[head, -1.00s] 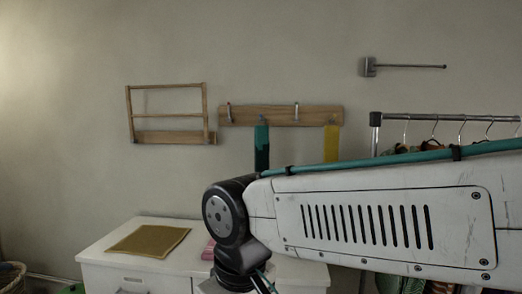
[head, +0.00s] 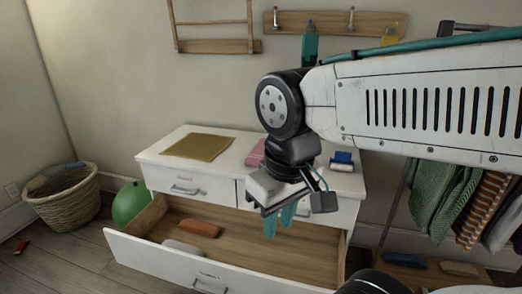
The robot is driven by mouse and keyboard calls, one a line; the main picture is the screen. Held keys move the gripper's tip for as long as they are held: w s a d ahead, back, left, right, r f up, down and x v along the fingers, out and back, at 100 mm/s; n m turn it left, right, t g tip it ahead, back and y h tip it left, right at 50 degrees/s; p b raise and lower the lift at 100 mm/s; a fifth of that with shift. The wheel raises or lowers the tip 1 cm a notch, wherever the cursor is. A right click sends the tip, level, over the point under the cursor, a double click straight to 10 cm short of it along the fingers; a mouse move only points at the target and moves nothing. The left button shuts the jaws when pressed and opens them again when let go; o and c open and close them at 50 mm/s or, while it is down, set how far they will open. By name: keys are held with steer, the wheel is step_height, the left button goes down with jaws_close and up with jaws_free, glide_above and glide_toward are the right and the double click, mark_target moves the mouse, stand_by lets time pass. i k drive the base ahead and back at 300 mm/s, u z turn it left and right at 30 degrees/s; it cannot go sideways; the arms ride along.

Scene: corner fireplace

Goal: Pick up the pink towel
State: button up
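A pink item (head: 257,153), which looks like the folded pink towel, lies on top of the white dresser (head: 222,148). My arm's wrist hides its right part. My gripper (head: 279,220) hangs in front of the dresser, over the open drawer and lower in the picture than the pink item. Its teal fingers point down, apart from the pink item. I see nothing held between them, but their spacing is unclear from this angle.
A mustard cloth (head: 197,147) and a blue-and-white item (head: 342,160) lie on the dresser. The pulled-out lower drawer (head: 200,267) holds an orange-brown item (head: 199,228) and a pale one (head: 184,248). A basket (head: 64,195) and a green ball (head: 131,203) stand left; hanging clothes (head: 445,205) are right.

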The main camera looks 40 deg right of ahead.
mark_target(256, 156)
steer(key=u, duration=1.4)
steer(key=k, duration=1.35)
steer(key=z, duration=1.7)
steer(key=i, duration=1.7)
